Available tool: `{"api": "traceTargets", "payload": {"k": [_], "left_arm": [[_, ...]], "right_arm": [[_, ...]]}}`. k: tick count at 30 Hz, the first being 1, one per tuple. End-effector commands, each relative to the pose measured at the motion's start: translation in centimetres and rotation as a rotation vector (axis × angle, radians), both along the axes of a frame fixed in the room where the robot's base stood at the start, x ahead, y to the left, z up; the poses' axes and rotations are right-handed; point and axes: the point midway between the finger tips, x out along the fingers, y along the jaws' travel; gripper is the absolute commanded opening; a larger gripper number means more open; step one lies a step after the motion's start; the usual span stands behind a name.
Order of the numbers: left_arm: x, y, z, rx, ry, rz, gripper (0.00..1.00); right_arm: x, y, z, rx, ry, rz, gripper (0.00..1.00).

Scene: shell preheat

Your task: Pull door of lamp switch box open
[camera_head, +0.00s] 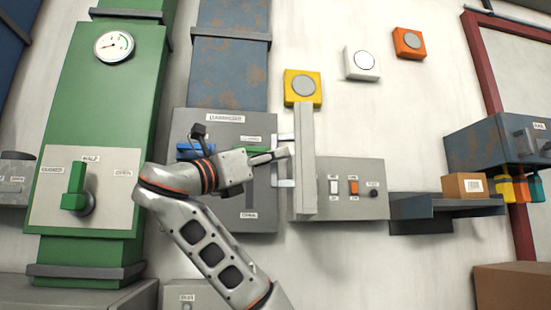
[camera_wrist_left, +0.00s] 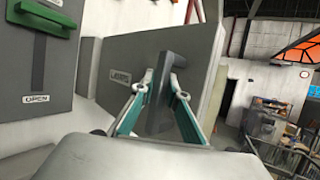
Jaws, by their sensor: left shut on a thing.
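The grey lamp switch box (camera_head: 377,203) is on the wall right of centre in the head view. Its door (camera_head: 305,160) stands swung out, nearly edge-on, at the box's left side. White and orange switches and a black knob show on the panel inside. My left gripper (camera_head: 279,156) is at the left face of the door. In the left wrist view the door (camera_wrist_left: 195,78) carries a small label, and the left gripper's two fingers (camera_wrist_left: 161,85) are shut around its dark upright handle (camera_wrist_left: 162,68). My right gripper is out of view.
A grey damper panel (camera_head: 180,125) with a green handle is left of the door, behind my arm. A green cabinet (camera_head: 105,90) with a gauge and lever stands farther left. Yellow (camera_head: 291,98), white and orange buttons are above. A shelf (camera_head: 410,208) with a carton is right.

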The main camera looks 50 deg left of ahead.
Motion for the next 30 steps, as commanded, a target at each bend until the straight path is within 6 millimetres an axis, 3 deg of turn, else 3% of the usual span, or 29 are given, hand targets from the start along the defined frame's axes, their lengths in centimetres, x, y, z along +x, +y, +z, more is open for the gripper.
{"api": "traceTargets", "payload": {"k": [21, 22, 23, 30], "left_arm": [[-0.03, 0.18, 0.24, 0.002, -0.004, -0.026, 0.0], [-0.03, 0.18, 0.23, 0.002, -0.004, -0.026, 0.19], [-0.03, 0.18, 0.23, 0.002, -0.004, -0.026, 0.27], [0.07, 0.17, 0.11, 0.001, -0.002, -0.027, 0.28]], "right_arm": [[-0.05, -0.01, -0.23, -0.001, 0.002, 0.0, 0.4], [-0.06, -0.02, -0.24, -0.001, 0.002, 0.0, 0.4], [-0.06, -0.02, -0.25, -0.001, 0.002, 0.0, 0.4], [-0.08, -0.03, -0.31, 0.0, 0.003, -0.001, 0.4]]}}
